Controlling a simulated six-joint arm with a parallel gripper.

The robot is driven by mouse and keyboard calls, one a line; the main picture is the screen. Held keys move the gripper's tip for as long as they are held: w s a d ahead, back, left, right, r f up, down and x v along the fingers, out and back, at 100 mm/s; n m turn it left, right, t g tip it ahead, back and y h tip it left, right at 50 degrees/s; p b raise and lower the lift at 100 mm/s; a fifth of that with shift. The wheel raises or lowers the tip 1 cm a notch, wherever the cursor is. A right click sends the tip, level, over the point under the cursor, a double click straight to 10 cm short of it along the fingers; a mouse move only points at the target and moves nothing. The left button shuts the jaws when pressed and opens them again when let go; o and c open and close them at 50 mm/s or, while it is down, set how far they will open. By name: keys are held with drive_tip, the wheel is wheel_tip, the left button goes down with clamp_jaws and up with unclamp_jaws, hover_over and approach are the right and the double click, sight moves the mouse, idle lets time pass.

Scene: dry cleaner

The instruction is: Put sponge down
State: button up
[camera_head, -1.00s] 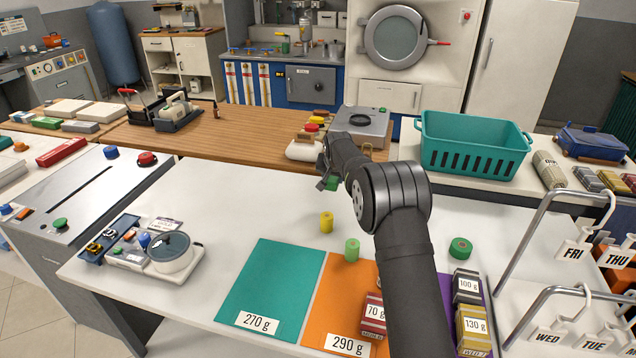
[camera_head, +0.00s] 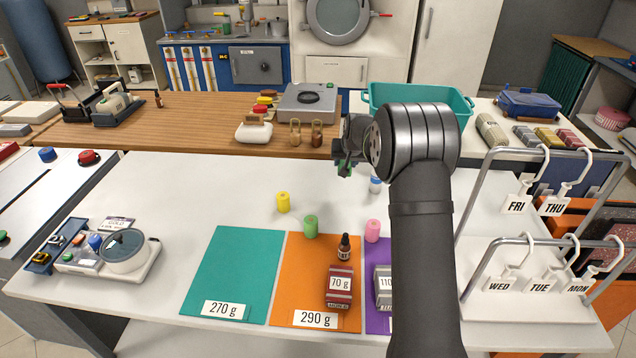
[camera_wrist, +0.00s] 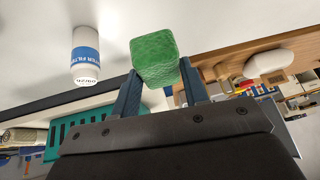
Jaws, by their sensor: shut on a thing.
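My gripper (camera_wrist: 157,82) is shut on a green sponge (camera_wrist: 154,52) in the wrist view, one finger on each side of it. In the head view my gripper (camera_head: 344,163) is over the far part of the white table (camera_head: 215,185). The sponge shows there only as a small dark green bit below the fingers. I cannot tell its height above the table. A white filter cylinder with a blue band (camera_wrist: 86,55) stands apart from the sponge in the wrist view; its blue and white side (camera_head: 376,185) shows beside my arm in the head view.
Yellow (camera_head: 283,202), green (camera_head: 311,227) and pink (camera_head: 372,230) rolls stand near the teal (camera_head: 232,265) and orange (camera_head: 293,275) mats. A teal basket (camera_head: 455,98) is at the back right, hangers on a rack at right. White table left of my gripper is clear.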

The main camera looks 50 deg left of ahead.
drive_tip(key=s+a+f, duration=0.1)
drive_tip(key=a, duration=0.1)
drive_tip(key=s+a+f, duration=0.2)
drive_tip(key=a, duration=0.1)
drive_tip(key=s+a+f, duration=0.1)
drive_tip(key=a+f, duration=0.1)
drive_tip(key=a, duration=0.1)
drive_tip(key=shift+s+f, duration=0.15)
drive_tip(key=shift+f, duration=0.1)
drive_tip(key=shift+a+f, duration=0.1)
drive_tip(key=shift+f, duration=1.95)
drive_tip(key=o, duration=1.1)
drive_tip(key=shift+f, duration=0.15)
drive_tip(key=v, duration=1.2)
drive_tip(key=shift+r, duration=0.25)
drive_tip(key=shift+a+f, duration=0.1)
